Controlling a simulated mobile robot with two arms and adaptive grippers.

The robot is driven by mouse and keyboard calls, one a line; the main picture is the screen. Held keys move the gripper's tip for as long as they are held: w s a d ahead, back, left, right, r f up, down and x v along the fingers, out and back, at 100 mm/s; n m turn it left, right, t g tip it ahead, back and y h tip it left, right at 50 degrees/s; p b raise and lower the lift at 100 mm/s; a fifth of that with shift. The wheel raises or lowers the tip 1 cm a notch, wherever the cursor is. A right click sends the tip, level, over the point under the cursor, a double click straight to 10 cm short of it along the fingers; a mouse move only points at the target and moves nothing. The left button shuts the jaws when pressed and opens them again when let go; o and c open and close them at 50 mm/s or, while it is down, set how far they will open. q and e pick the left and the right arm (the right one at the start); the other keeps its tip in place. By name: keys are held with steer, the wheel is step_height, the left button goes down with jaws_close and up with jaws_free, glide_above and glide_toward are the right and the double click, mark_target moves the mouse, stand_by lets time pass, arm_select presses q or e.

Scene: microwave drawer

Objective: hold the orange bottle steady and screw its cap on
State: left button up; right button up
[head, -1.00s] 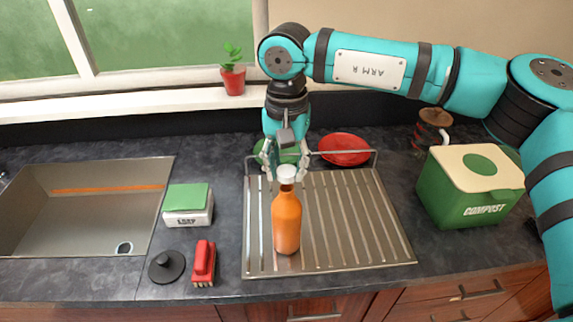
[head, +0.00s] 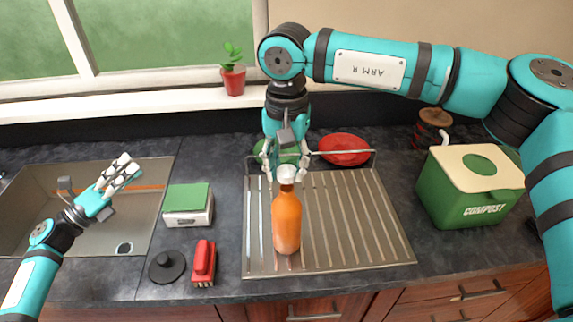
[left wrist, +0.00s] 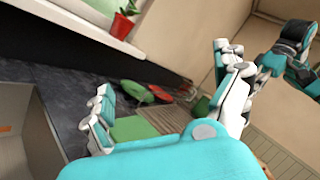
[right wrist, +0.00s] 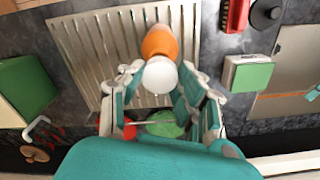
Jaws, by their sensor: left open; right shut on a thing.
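The orange bottle (head: 287,222) stands upright on the metal drying rack (head: 345,225), with the white cap (head: 286,174) at its mouth. My right gripper (head: 285,172) points down from above and is shut on the white cap. In the right wrist view the cap (right wrist: 160,75) sits between the fingers, with the orange bottle (right wrist: 160,40) beyond it. Whether the threads are engaged cannot be seen. My left gripper (head: 122,172) is open and empty over the sink, well left of the bottle. Its spread fingers (left wrist: 170,105) show in the left wrist view.
Red (head: 343,148) and green plates stand behind the rack. A green compost bin (head: 470,190) stands right.

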arm_select(q)
steer(key=s+d+f+m+g+h, duration=0.1)
steer(key=s+d+f+m+g, duration=0.1)
steer(key=d+m+g, duration=0.45)
steer(key=s+d+f+m+g, duration=0.2)
steer(key=s+d+m+g, duration=0.15)
steer(key=d, duration=0.65)
steer(key=m+g+y, duration=0.4)
steer(key=m, duration=0.5)
glide_toward(282, 235)
steer(key=w+f, duration=0.2)
steer(key=f, duration=0.1)
steer(key=w+f, duration=0.1)
steer(key=shift+w+d+f, duration=0.1)
steer(key=shift+d+f, duration=0.1)
steer(key=shift+d, duration=0.1)
steer(key=x, duration=0.9)
steer(key=shift+d+f, duration=0.1)
steer(key=shift+d, duration=0.2)
steer(key=c, duration=1.2)
steer(key=shift+o, duration=0.2)
